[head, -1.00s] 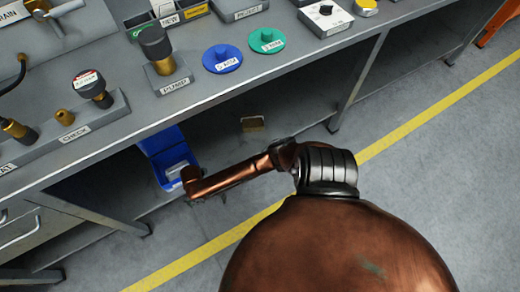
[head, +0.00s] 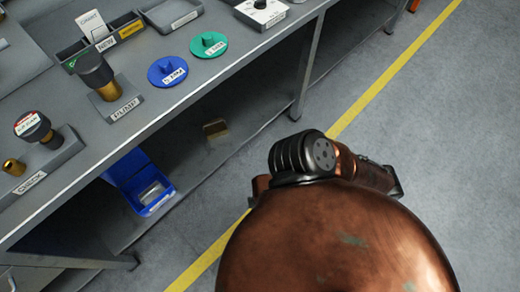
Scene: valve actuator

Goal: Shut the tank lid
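No tank lid that I can make out shows in the head view. A blue disc with a knob (head: 167,71) and a green disc with a knob (head: 208,44) lie flat on the bench top; their small labels are too blurred to read, and I cannot tell whether either belongs to a tank. Neither of my grippers is in view. Copper and black parts of my own body fill the lower middle and hide the floor behind them.
The grey bench (head: 190,105) runs along the left. A black-topped knob on a labelled block (head: 100,75) and a CHECK fixture (head: 40,150) stand on it. A blue bin (head: 140,183) and a small brown block (head: 215,128) sit underneath. Open floor with a yellow line (head: 385,80) lies right.

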